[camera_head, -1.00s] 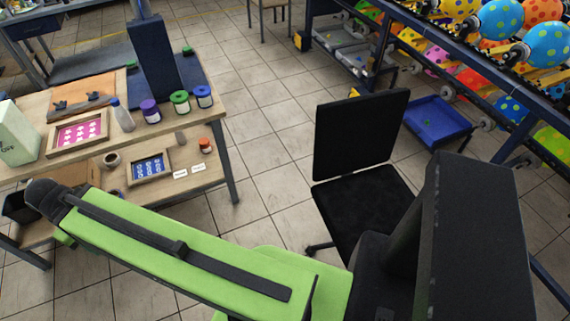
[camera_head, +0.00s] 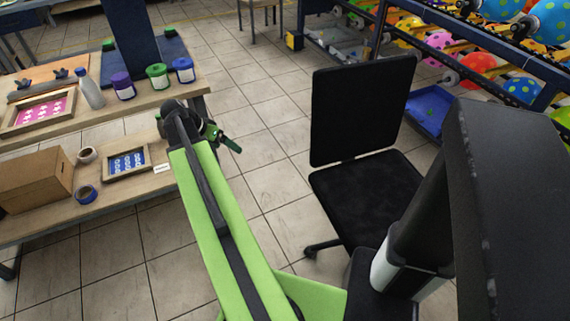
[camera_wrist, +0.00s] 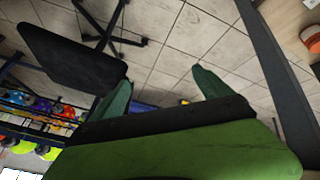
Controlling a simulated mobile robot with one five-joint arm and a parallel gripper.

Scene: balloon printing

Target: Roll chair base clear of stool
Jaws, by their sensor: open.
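The black office chair (camera_head: 362,112) stands on the tiled floor right of centre in the head view, its backrest upright. One foot of its base (camera_head: 322,247) shows under the seat. My own body hides the rest of the base. In the wrist view the chair's dark panel (camera_wrist: 72,58) is at upper left, with spokes of its base (camera_wrist: 108,34) beside it. A wooden-topped, metal-legged piece (camera_head: 262,6), perhaps the stool, is cut off at the top edge. My gripper (camera_head: 224,137) is open and empty, left of the chair and apart from it; its spread fingers show in the wrist view (camera_wrist: 162,90).
A two-level wooden workbench (camera_head: 150,192) with jars, frames and a cardboard box (camera_head: 37,181) is close on the left. A blue rack (camera_head: 440,75) with colourful balloons and a blue bin (camera_head: 432,108) stands at right. Tiled floor between bench and chair is clear.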

